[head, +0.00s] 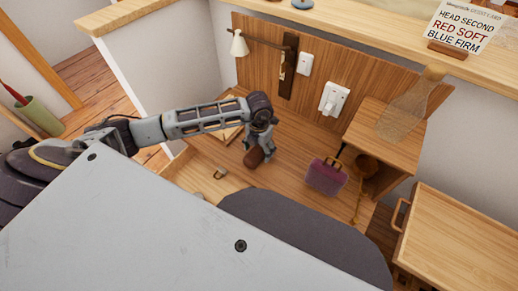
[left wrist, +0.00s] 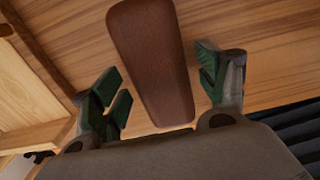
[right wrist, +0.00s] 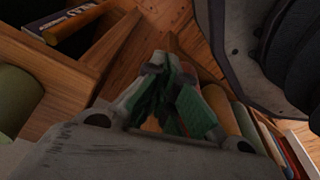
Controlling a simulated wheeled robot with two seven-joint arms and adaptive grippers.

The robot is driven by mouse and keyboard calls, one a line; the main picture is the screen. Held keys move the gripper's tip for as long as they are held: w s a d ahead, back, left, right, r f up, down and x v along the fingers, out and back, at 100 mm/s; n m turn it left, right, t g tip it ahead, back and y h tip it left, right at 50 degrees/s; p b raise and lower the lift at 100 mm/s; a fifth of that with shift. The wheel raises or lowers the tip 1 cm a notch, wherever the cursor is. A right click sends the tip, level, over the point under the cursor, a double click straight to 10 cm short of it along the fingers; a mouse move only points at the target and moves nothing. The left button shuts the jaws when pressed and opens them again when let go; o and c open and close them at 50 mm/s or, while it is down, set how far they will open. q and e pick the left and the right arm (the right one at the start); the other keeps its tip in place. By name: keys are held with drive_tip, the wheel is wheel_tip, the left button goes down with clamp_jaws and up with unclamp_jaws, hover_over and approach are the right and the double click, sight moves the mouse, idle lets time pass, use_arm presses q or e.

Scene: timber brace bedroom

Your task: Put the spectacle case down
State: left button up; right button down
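The spectacle case (left wrist: 152,60) is a long brown rounded block. In the left wrist view it lies between the spread green-padded fingers of my left gripper (left wrist: 162,85), with a visible gap on each side. In the head view the case (head: 254,158) shows just under my left gripper (head: 260,140), over the wooden surface (head: 285,185). I cannot tell whether it touches the wood. My right gripper (right wrist: 174,88) shows in the right wrist view with its fingers together and nothing seen between them; it is out of the head view.
A purple bag (head: 326,176) stands to the right on the wooden surface, beside a small cabinet (head: 384,135). A small metal item (head: 220,173) lies left of the case. A dark grey rounded shape (head: 305,235) covers the near side.

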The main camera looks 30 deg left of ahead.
sight(259, 149)
use_arm(q)
drive_tip(key=shift+r, duration=0.1)
use_arm(e)
drive_tip(key=shift+w, duration=0.2)
use_arm(q)
drive_tip(key=shift+r, duration=0.1)
use_arm(e)
drive_tip(key=shift+s, duration=0.1)
use_arm(q)
wheel_tip(259, 149, up, 12)
drive_tip(key=p, duration=0.1)
use_arm(e)
drive_tip(key=shift+s+d+f, duration=0.35)
drive_tip(key=shift+d+f, duration=0.15)
drive_tip(key=shift+f, duration=0.25)
drive_tip(key=shift+s+d+f, duration=0.35)
drive_tip(key=shift+d+f, duration=0.1)
drive_tip(key=shift+f, duration=0.25)
